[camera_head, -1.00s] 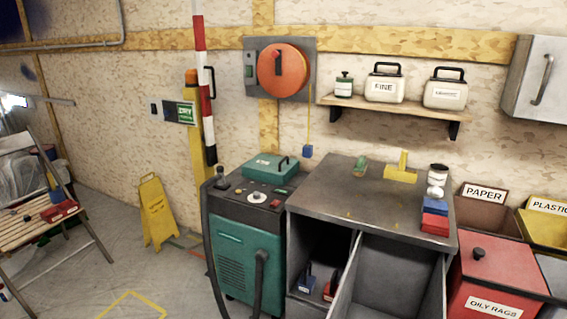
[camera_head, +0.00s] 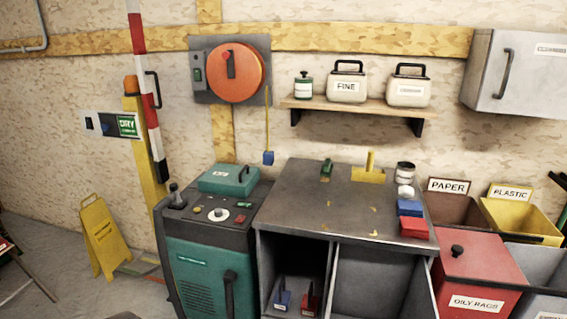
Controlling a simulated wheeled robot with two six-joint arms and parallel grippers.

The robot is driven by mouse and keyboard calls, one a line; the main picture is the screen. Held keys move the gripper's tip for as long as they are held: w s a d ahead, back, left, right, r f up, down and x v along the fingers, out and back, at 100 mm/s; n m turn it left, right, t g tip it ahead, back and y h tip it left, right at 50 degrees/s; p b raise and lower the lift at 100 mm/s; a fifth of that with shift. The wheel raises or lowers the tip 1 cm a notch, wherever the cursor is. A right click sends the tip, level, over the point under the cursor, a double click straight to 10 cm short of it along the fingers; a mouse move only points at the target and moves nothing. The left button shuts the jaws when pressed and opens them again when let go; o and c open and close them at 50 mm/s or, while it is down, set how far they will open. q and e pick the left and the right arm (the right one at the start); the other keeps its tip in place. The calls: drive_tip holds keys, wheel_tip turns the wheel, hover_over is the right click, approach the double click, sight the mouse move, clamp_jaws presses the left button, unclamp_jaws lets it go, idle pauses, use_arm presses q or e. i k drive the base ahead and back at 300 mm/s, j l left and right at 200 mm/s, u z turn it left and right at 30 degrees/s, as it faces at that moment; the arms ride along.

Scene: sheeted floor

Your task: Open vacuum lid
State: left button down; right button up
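A teal and dark grey machine, apparently the vacuum (camera_head: 198,262), stands left of the workbench. A teal lid (camera_head: 226,181) with a black handle lies flat on the back of its top and looks shut. A white dial, small buttons and a black knob sit on the top panel in front of and beside the lid. A dark handle or hose shows on its front. Neither of my grippers is in view.
A grey workbench (camera_head: 312,207) with open compartments adjoins the machine's right side. A red oily rags bin (camera_head: 480,272) stands further right. A yellow floor sign (camera_head: 100,238) and a red-white barrier pole (camera_head: 146,95) are at left.

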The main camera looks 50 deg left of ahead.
sight(235, 181)
drive_tip(key=j+z, duration=0.1)
drive_tip(key=j, duration=0.5)
drive_tip(key=j+z, duration=0.15)
drive_tip(key=j, duration=0.4)
drive_tip(key=j+z, duration=0.1)
drive_tip(key=j, duration=0.5)
drive_tip(key=k+j+z, duration=0.1)
drive_tip(key=j, duration=0.45)
drive_tip(key=k+j+z, duration=0.1)
drive_tip(key=j, duration=0.45)
